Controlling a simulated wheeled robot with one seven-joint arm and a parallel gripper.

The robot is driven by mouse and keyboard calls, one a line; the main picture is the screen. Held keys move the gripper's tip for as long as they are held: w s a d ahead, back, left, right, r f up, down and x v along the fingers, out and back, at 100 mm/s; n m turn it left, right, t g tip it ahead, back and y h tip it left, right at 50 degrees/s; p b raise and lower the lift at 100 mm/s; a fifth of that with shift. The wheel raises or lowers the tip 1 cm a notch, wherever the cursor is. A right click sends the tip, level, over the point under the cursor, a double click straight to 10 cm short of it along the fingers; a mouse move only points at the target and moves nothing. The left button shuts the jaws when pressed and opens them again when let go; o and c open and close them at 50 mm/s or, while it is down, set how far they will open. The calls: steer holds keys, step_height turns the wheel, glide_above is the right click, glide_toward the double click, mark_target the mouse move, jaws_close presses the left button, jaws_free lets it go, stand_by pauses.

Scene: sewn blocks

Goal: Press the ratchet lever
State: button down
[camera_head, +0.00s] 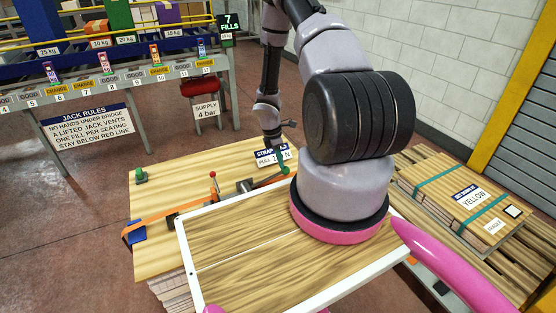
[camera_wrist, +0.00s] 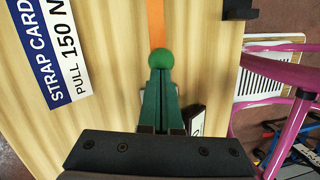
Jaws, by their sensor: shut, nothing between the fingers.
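The ratchet (camera_head: 246,186) is a dark metal piece on the wooden board, left of my arm. A green lever reaches right from it to a green ball knob (camera_head: 312,171). In the wrist view a green ball knob (camera_wrist: 161,57) shows just beyond my fingertips. My gripper (camera_head: 286,171) has green fingers and points down at the lever. In the wrist view my gripper (camera_wrist: 160,76) has its fingertips together, with nothing between them. The tips are at or very close to the knob; I cannot tell whether they touch. The fingers hide part of the lever.
An orange strap (camera_head: 150,223) crosses the board (camera_head: 150,197). A red-knobbed lever (camera_head: 213,183) stands left of the ratchet. The strap card (camera_wrist: 55,45) lies beside my gripper. A white-framed panel (camera_head: 185,240) fills the foreground. A strapped yellow-labelled stack (camera_head: 450,190) is at right.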

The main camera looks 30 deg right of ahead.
steer(key=shift+s+d+f, duration=0.2)
steer(key=shift+f, duration=0.15)
steer(key=shift+r, duration=0.1)
step_height(320, 180, up, 13)
steer(key=w+a, duration=0.2)
steer(key=shift+w+a, duration=0.15)
steer(key=shift+w, duration=0.1)
stand_by(1.4)
